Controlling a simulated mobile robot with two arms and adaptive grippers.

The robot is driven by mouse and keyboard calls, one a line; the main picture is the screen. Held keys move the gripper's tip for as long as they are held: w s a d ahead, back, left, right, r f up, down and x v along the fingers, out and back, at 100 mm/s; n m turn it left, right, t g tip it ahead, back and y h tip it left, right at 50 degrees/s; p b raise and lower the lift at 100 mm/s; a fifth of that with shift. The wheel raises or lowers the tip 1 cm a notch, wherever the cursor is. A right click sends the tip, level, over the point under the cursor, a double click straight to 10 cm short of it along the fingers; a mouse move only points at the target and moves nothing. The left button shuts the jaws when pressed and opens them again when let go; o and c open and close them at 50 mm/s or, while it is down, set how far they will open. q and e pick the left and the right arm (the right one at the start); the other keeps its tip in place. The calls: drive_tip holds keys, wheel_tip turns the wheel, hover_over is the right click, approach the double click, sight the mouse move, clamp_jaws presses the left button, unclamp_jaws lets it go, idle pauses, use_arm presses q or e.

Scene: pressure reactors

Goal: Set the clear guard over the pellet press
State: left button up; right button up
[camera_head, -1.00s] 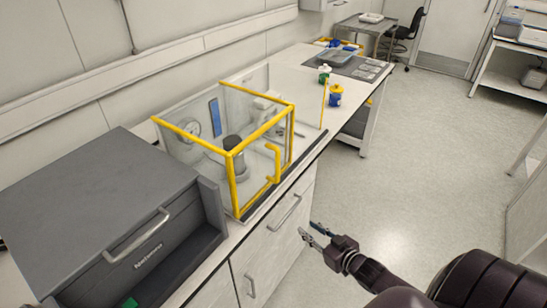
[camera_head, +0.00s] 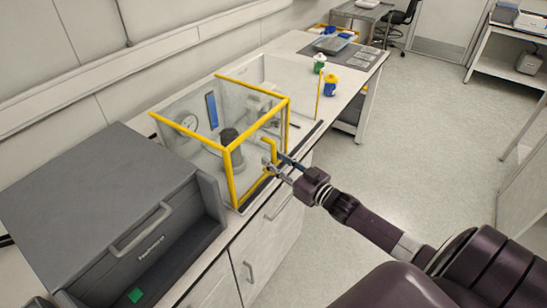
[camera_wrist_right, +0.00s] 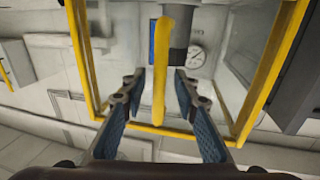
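The clear guard (camera_head: 232,162) is a see-through box with yellow edges on the bench. The pellet press (camera_head: 229,141), with a dark cylinder and a round gauge (camera_head: 186,122), shows through its panels. I cannot tell whether the guard fully encloses it. A yellow handle (camera_head: 270,150) stands out from the guard's near right side. My right gripper (camera_head: 279,164) is at this handle. In the right wrist view the handle (camera_wrist_right: 160,75) runs between the two spread fingers (camera_wrist_right: 158,98), with gaps on both sides. My left gripper is out of view.
A grey cabinet (camera_head: 100,190) with an open front stands left of the guard. A thin yellow post (camera_head: 319,98) and a blue and yellow container (camera_head: 330,84) are farther along the bench (camera_head: 290,62). The floor (camera_head: 420,135) to the right is clear.

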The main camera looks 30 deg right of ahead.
drive_tip(key=shift+w, duration=0.35)
drive_tip(key=shift+c, duration=0.3)
clamp_jaws()
